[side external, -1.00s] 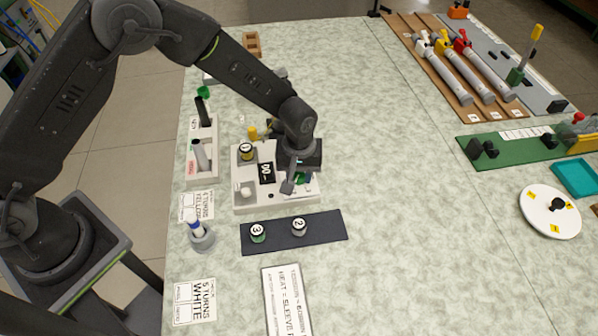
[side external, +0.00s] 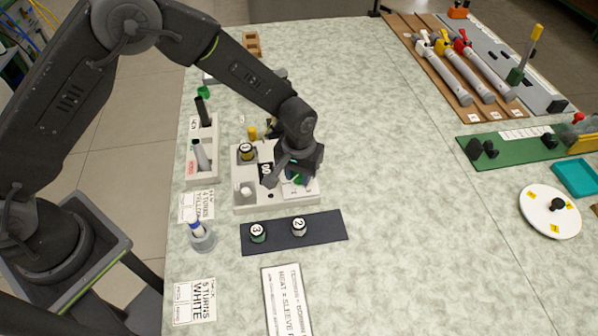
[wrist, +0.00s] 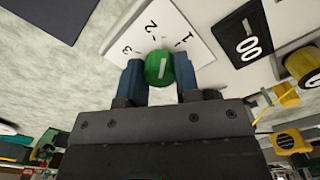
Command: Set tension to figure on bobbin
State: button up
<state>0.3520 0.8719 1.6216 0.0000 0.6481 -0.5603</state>
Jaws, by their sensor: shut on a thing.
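My gripper (wrist: 160,82) has its blue fingers shut on a round green knob (wrist: 159,68) in the wrist view. A white line crosses the knob's top. The knob sits on a white dial plate (wrist: 193,28) marked 1, 2 and 3; the line points roughly toward the 1–2 side, but its exact setting is hard to tell. In the side view my gripper largely hides the knob on the pale machine base (side external: 250,200).
A black counter (wrist: 245,35) reads 00. Bobbins marked 3 (side external: 257,231) and 2 (side external: 299,226) stand on a dark mat (side external: 325,227) in front. A pen holder (side external: 203,240) and a marker tray (side external: 214,160) are at the left.

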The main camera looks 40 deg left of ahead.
jog(key=m, duration=0.3)
jog(key=shift+m, duration=2.2)
jog(key=o, duration=0.9)
jog(key=shift+r, duration=6.95)
